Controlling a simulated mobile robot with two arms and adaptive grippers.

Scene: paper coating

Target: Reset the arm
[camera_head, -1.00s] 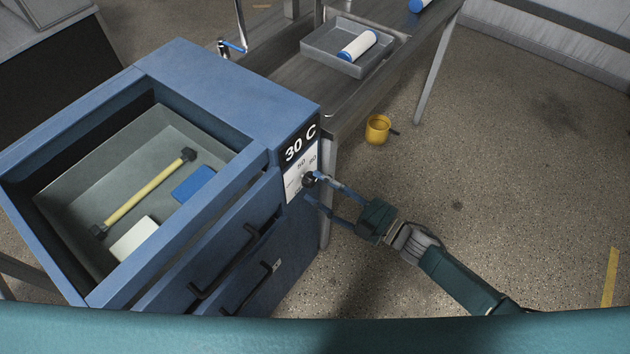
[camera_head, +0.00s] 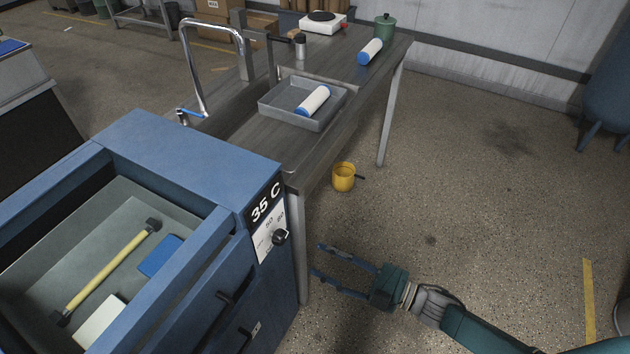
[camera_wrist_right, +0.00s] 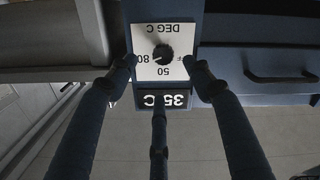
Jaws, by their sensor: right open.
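My right gripper (camera_head: 342,273) is open and empty in the head view, apart from the blue cabinet and to the right of its dial knob (camera_head: 280,237). The label above the dial reads 35 C (camera_head: 266,203). In the right wrist view, the fingers of my right gripper (camera_wrist_right: 163,75) are spread, with the black knob (camera_wrist_right: 163,54) and its white dial plate (camera_wrist_right: 146,67) ahead between them, upside down. My left gripper is not in view.
The blue cabinet (camera_head: 190,150) has an open top bin holding a yellow-handled tool (camera_head: 110,265). A metal table (camera_head: 345,130) carries a grey tray (camera_head: 275,106) with a white roller (camera_head: 314,100). A yellow mug (camera_head: 343,178) lies on the floor.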

